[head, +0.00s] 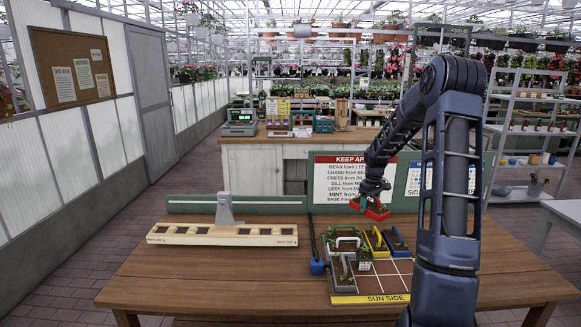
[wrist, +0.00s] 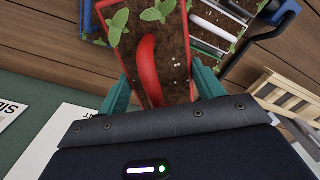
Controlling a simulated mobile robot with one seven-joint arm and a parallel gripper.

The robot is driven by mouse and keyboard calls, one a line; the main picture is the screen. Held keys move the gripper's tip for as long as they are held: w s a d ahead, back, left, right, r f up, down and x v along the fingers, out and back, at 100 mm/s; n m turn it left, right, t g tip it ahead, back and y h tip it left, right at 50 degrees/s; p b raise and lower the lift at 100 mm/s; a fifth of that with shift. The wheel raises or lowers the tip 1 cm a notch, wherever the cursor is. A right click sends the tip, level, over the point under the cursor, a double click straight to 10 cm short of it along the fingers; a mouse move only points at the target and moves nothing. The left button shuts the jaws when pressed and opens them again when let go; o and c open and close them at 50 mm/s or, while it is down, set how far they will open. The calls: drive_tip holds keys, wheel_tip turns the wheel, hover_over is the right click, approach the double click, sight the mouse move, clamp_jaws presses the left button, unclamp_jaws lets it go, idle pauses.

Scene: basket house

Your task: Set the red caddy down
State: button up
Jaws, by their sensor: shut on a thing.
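The red caddy (head: 374,211) hangs from my gripper (head: 374,190) above the far part of the table. In the wrist view the red caddy (wrist: 178,12) holds dark soil and green seedlings, and its curved red handle (wrist: 147,68) lies between the teal fingers of my gripper (wrist: 162,88). The fingers are shut on the handle. The grid tray marked SUN SIDE (head: 370,299) lies on the table nearer to me. Green, yellow (head: 377,243) and blue (head: 398,240) caddies stand on its left and far cells. Its near right cells look bare.
The wooden table (head: 200,275) is clear at left front. A pale slotted strip (head: 222,241) with a grey upright lies at left. A blue-ended tool (head: 317,267) lies beside the tray. A KEEP APART-type sign (head: 338,178), partly hidden, stands behind the table.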

sight(379, 204)
drive_tip(key=w+a+f+m, duration=0.1)
drive_tip(key=w, duration=0.1)
drive_tip(key=w+a+f+m, duration=0.1)
drive_tip(key=w+a, duration=0.1)
drive_tip(key=w+a+f+m, duration=0.1)
drive_tip(key=w+a, duration=0.1)
drive_tip(key=shift+w+a+m, duration=0.15)
drive_tip(key=shift+w+m, duration=0.15)
drive_tip(key=s+d+r+n, duration=0.1)
drive_tip(key=s+d+n, duration=0.1)
drive_tip(key=s, duration=0.1)
drive_tip(key=s+d+r+n, duration=0.2)
drive_tip(key=s+d, duration=0.1)
drive_tip(key=s+d+r+n, duration=0.1)
drive_tip(key=s+d+n, duration=0.1)
drive_tip(key=s+d, duration=0.1)
drive_tip(key=shift+s+d+r+n, duration=0.1)
drive_tip(key=shift+s+r+n, duration=0.05)
drive_tip(key=shift+s+n, duration=0.15)
drive_tip(key=s+d+r+n, duration=0.1)
drive_tip(key=s+d+n, duration=0.25)
drive_tip(key=s, duration=0.25)
drive_tip(key=s+d+r+n, duration=0.2)
drive_tip(key=s+n, duration=0.2)
drive_tip(key=s, duration=0.2)
drive_tip(key=shift+n, duration=0.25)
drive_tip(key=f, duration=2)
drive_tip(key=shift+s+d+f, duration=0.15)
drive_tip(key=shift+s+f, duration=0.1)
drive_tip(key=shift+f, duration=0.1)
